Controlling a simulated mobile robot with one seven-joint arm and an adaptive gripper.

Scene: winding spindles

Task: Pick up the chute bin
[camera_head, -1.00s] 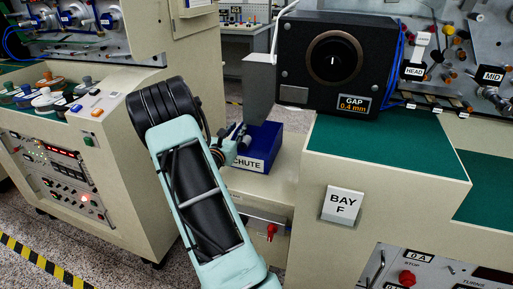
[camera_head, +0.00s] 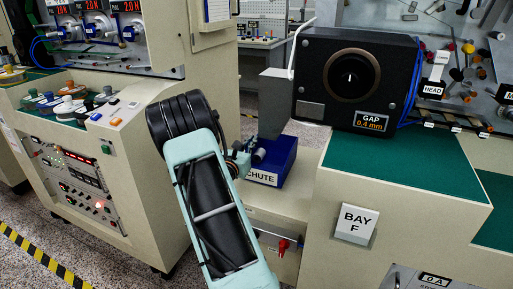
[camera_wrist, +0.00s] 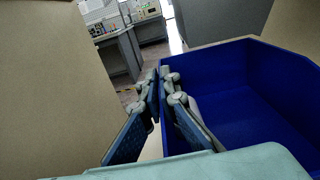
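The chute bin (camera_head: 277,165) is a dark blue open box with a white label reading CHUTE. In the head view it sits on a low beige ledge, under a grey chute piece. My gripper (camera_head: 257,154) is at its left side, with the fingers partly hidden by my arm. In the wrist view my gripper (camera_wrist: 160,84) has its two fingers close together around the left wall of the bin (camera_wrist: 240,90), one outside and one inside. The fingers look shut on that wall. The part of the bin I see inside is empty.
A black GAP unit (camera_head: 345,75) stands right of the bin on a green-topped bench (camera_head: 390,165) with a BAY F sign (camera_head: 356,224). A grey plate (camera_head: 274,100) hangs close above the bin. A beige control console (camera_head: 140,150) stands on the left.

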